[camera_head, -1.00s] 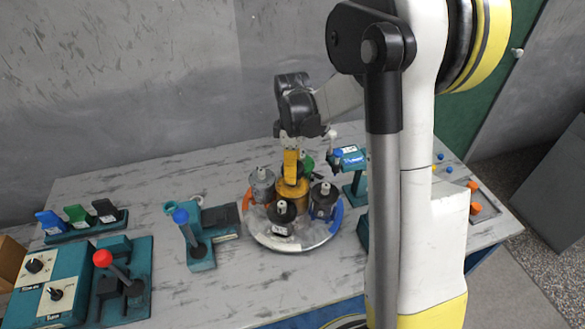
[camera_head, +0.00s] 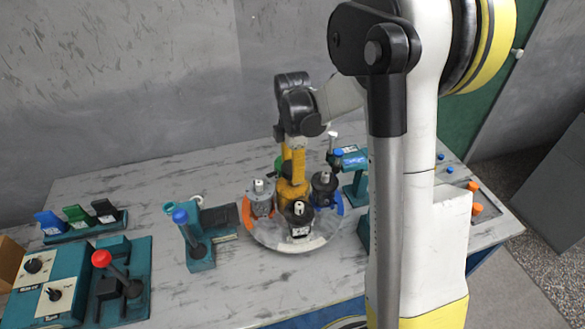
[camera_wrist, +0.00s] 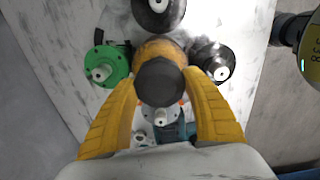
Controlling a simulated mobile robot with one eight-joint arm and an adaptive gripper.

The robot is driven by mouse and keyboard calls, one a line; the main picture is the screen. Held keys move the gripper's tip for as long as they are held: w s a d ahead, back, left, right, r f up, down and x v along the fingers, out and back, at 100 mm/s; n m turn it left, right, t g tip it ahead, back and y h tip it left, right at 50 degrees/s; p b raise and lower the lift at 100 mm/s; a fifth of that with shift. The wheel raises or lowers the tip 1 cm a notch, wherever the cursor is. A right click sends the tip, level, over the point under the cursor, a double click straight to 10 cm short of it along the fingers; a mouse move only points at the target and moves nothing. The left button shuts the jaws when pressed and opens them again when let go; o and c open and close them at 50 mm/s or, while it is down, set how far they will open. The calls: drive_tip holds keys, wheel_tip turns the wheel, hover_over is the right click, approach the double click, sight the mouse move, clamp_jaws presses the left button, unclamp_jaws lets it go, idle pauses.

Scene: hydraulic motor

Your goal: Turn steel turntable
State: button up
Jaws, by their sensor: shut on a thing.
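The round steel turntable (camera_head: 280,242) sits on the table and carries several motors around a yellow central hub (camera_head: 291,193). A black front motor (camera_head: 299,220), a grey motor (camera_head: 260,200) at left and a dark motor (camera_head: 324,189) at right stand on it. A green motor (camera_wrist: 106,66) shows at left in the wrist view. My gripper (camera_head: 292,175) points down over the hub, and its yellow fingers are shut on the dark hub knob (camera_wrist: 160,82). The exact finger contact is partly hidden.
A blue-knobbed lever (camera_head: 182,220) stands left of the turntable, with a red-knobbed lever (camera_head: 102,259) and control box (camera_head: 50,285) farther left. A teal stand (camera_head: 353,175) is close at right. My arm hides the table's right part. Bare tabletop lies in front.

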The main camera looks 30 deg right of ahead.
drive_tip(key=shift+n, duration=0.7)
drive_tip(key=o, duration=1.4)
wheel_tip(320, 180, up, 12)
